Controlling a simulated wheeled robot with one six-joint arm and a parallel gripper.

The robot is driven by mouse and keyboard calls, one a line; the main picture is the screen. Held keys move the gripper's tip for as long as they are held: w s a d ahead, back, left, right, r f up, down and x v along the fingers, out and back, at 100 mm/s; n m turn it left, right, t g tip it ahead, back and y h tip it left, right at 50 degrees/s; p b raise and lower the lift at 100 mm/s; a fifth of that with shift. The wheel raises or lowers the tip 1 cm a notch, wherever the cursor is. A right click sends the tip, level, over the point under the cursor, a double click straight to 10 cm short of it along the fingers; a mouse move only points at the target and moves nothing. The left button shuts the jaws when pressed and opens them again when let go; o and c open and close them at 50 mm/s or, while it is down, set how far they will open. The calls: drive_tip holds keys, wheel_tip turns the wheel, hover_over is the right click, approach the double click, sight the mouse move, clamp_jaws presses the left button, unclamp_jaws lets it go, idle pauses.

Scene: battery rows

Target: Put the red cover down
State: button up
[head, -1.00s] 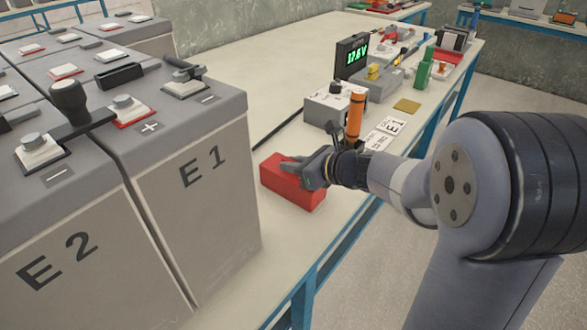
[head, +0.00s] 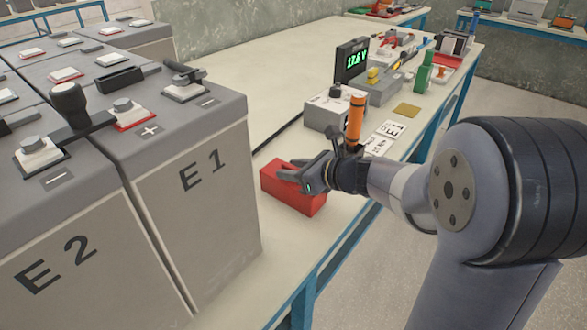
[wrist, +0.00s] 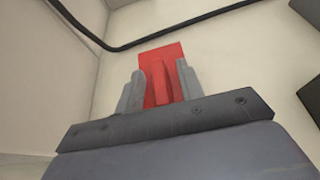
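The red cover (head: 292,189) rests on the pale bench (head: 280,60) just right of the battery marked E1 (head: 205,180). It is a red block with a raised grip, which shows in the wrist view (wrist: 160,82). My gripper (head: 291,169) is at the top of the cover, with its fingers spread apart. In the wrist view the fingers stand on either side of the raised grip, with red showing between each finger and the grip. The fingers hide part of the cover's top.
Battery E2 (head: 65,250) stands left of E1. A black cable (head: 278,133) lies on the bench behind the cover. A grey box (head: 325,113), an orange tool (head: 355,118) and a meter with green digits (head: 351,62) stand farther back. The bench's front edge is close.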

drive_tip(key=p+v, duration=0.1)
drive_tip(key=v, duration=1.1)
drive_tip(key=shift+r+p, duration=0.2)
drive_tip(key=shift+p, duration=0.2)
